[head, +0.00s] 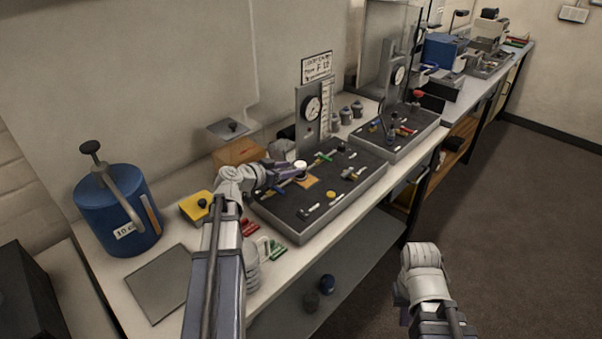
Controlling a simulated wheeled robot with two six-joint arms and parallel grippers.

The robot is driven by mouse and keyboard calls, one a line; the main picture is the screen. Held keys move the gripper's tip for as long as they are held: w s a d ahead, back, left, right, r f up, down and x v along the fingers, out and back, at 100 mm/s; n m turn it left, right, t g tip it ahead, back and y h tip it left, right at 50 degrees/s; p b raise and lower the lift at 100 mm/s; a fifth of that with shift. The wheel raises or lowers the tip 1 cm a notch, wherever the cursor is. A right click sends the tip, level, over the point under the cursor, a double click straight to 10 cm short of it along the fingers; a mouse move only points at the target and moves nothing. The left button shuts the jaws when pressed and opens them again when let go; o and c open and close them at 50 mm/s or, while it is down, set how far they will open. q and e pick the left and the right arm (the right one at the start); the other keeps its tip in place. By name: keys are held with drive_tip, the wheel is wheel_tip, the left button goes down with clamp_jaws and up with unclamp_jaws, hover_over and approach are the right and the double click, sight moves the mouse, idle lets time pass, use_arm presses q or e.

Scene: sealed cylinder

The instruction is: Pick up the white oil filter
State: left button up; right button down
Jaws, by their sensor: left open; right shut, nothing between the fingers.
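A small white round piece (301,166), which may be the oil filter, stands on the dark board by my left gripper. My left gripper (290,173) is open and reaches over the left part of the board, its fingers close to the white piece. I cannot tell whether they touch it, and the gripper hides part of the area. My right arm shows at the bottom right, over the floor, away from the bench; its fingertips do not show.
The dark board (335,212) holds several small parts and a dial gauge (312,108). A blue canister (115,215), a yellow block (196,207) and a grey plate (165,283) lie to the left. A second board (405,143) stands further back. Floor to the right is clear.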

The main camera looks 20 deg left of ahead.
sight(296, 166)
use_arm(q)
drive_tip(key=shift+b+x, duration=0.8)
drive_tip(key=shift+x, duration=1.85)
drive_tip(key=shift+d+r, duration=0.1)
drive_tip(key=shift+r, duration=0.05)
drive_tip(key=shift+c, duration=0.4)
clamp_jaws()
